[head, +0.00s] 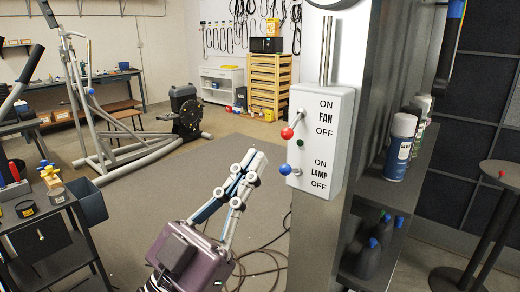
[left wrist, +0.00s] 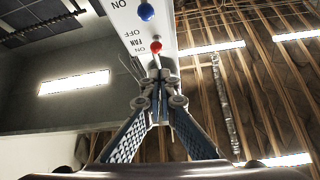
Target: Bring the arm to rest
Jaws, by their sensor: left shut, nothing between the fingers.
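My left gripper (head: 250,160) is shut and empty, its fingertips pointing up beside the switch box, to the left of its knobs in the head view. In the left wrist view the closed fingertips (left wrist: 160,76) show just below the red knob. The pale grey switch box (head: 335,112) is fixed to a column. Its FAN lever has a red knob (head: 287,133) and slants down to the left. Its LAMP lever has a blue knob (head: 285,169) and sticks out to the left. I cannot tell whether fingertips and levers touch. My right gripper is out of view.
A dark shelf holding spray cans (head: 400,147) stands right of the column. A small round table (head: 500,174) is at far right. A tool cart (head: 50,262) stands at left, an elliptical machine (head: 95,110) behind it. Cables (head: 265,262) lie on the floor. The grey mat (head: 170,170) has clear room.

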